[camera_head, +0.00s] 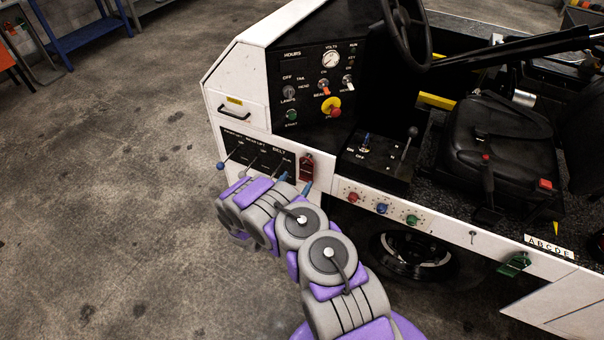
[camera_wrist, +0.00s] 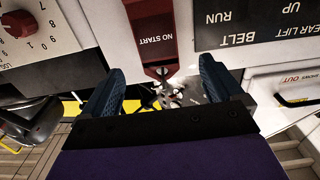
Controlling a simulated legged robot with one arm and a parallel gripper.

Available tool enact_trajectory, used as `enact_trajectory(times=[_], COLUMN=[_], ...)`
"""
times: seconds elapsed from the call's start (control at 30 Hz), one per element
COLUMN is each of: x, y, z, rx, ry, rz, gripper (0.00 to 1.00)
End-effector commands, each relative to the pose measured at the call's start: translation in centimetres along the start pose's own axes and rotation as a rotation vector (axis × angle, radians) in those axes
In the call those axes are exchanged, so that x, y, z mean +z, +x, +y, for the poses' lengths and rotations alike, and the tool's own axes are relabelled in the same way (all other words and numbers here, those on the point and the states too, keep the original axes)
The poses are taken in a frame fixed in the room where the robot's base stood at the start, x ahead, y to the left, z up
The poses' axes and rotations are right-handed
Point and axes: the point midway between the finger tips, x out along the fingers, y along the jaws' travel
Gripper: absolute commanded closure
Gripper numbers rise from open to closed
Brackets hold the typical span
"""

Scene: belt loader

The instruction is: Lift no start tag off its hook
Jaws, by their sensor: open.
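The red NO START tag (camera_head: 306,168) hangs on the white front panel of the loader, just right of the BELT lever plate. In the wrist view the tag (camera_wrist: 152,32) appears upside down at the top, its narrow end pointing toward my gripper (camera_wrist: 158,82). My gripper is open, with one blue finger on each side of that narrow end and no visible contact. A small silvery metal piece (camera_wrist: 172,95) shows between the fingers; I cannot tell whether it is the hook. In the head view my arm hides most of the gripper, just below the tag.
The lever plate (camera_head: 255,150) with several levers is left of the tag. A panel with red (camera_head: 354,197), blue and green knobs is to the right. The seat (camera_head: 500,135) and steering wheel (camera_head: 405,30) are farther right. Open floor (camera_head: 110,190) lies left.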

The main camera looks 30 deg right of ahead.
Motion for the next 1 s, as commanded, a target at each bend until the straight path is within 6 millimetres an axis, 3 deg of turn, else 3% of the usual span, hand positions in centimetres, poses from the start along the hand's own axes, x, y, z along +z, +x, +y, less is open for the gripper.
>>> enact_trajectory(times=[0.1, 0.33, 0.8, 1.0], x=[0.1, 0.0, 0.0, -0.1], y=[2.3, 5.0, 6.5, 6.3], z=[0.2, -0.2, -0.1, -0.2], rx=[0.006, 0.003, 0.000, 0.000], ry=[0.003, -0.001, -0.002, -0.003], rz=[0.002, 0.007, 0.002, 0.004], gripper=[0.06, 0.06, 0.06, 0.24])
